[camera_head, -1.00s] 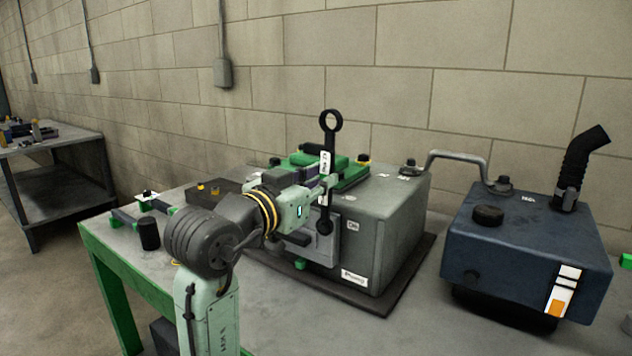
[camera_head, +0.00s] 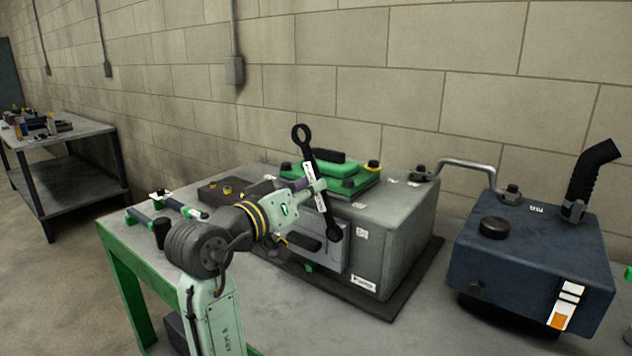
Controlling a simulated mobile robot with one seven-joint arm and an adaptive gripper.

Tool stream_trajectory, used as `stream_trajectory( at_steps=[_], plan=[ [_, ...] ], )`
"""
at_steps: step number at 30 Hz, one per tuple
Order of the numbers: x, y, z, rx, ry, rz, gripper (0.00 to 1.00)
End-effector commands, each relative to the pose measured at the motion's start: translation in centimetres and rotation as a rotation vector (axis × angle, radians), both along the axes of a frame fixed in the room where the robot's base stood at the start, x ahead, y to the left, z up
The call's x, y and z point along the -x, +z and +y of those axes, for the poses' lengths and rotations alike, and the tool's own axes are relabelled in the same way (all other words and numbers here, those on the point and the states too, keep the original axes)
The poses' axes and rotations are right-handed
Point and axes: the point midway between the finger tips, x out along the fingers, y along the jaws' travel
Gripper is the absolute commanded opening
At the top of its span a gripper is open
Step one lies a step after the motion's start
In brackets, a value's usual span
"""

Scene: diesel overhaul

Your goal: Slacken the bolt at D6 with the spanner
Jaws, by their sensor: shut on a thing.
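My gripper (camera_head: 312,192) is shut on the black spanner (camera_head: 318,175). The spanner is tilted, with its large ring end up and to the left and its small end down and to the right. A white label shows on its shaft. The spanner is in front of the grey engine block (camera_head: 390,235), which carries a green cover (camera_head: 350,175) on top. I cannot make out which bolt is D6, and I cannot tell whether the spanner touches any bolt. My arm hides part of the block's left side.
A dark blue tank (camera_head: 530,255) with a black bent pipe (camera_head: 592,180) stands at the right of the green-edged bench (camera_head: 130,262). A metal pipe (camera_head: 468,162) runs behind. Green and black tools (camera_head: 178,206) lie at the left. Another table (camera_head: 75,140) stands far left.

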Motion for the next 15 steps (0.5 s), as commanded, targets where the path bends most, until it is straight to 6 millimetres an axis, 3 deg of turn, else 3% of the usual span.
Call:
stream_trajectory(
  at_steps=[5, 15],
  plan=[
    [0.0, 0.0, 0.0, 0.001, 0.0, -0.002, 0.0],
    [-1.1, -1.2, 1.5, 0.182, -0.002, 0.131, 0.0]
  ],
)
